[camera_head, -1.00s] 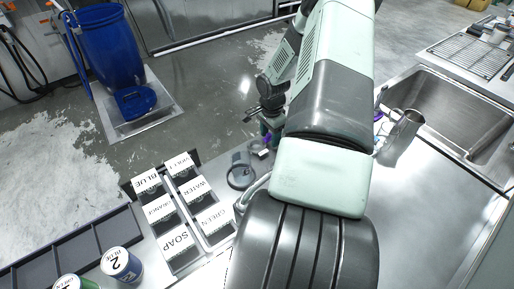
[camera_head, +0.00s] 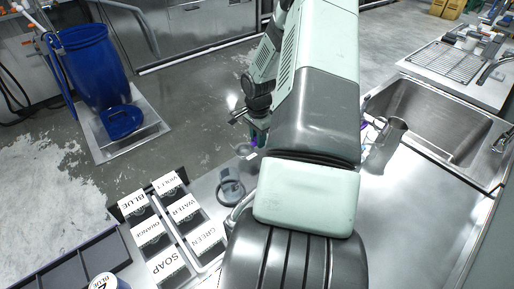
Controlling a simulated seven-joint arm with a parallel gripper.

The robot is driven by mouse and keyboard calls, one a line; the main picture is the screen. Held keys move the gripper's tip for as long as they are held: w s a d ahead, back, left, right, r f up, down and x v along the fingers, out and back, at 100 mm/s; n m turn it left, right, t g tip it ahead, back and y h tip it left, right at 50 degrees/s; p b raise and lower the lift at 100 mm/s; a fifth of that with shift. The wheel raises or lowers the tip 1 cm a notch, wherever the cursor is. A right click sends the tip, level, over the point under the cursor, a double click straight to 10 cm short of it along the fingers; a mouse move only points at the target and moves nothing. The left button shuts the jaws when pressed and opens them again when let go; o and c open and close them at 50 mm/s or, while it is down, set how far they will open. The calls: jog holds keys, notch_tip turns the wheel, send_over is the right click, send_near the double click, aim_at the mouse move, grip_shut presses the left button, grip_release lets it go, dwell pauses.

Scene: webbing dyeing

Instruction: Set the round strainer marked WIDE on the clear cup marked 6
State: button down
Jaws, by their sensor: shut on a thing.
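My arm fills the middle of the head view and blocks much of the bench. Dark parts of my gripper (camera_head: 245,112) show at the arm's left edge. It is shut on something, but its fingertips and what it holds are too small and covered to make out. I cannot pick out the strainer marked WIDE or the clear cup marked 6. A grey ring-shaped piece (camera_head: 231,190) lies on the bench left of my arm, with no readable mark. Small purple and pale items (camera_head: 252,146) show in part beside the arm.
A metal pitcher (camera_head: 388,131) stands right of my arm, before the sink (camera_head: 430,115). The right bench (camera_head: 415,215) is clear. A blue bin (camera_head: 92,65) is beyond.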

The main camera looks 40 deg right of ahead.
aim_at(253, 145)
notch_tip(253, 145, up, 3)
jog(key=shift+r, duration=0.2)
jog(key=a+r, duration=0.1)
jog(key=a+r+n, duration=0.1)
jog(key=shift+s+a+r, duration=0.1)
jog(key=shift+s+r, duration=0.05)
jog(key=shift+r, duration=0.2)
jog(key=s+a+r+n, duration=0.3)
jog(key=a+r+n, duration=0.15)
jog(key=a, duration=0.45)
notch_tip(253, 145, down, 8)
jog(key=shift+s+d, duration=0.15)
jog(key=shift+s, duration=0.05)
jog(key=shift+n, duration=0.25)
jog(key=shift+c, duration=2.1)
grip_release()
jog(key=shift+r, duration=0.1)
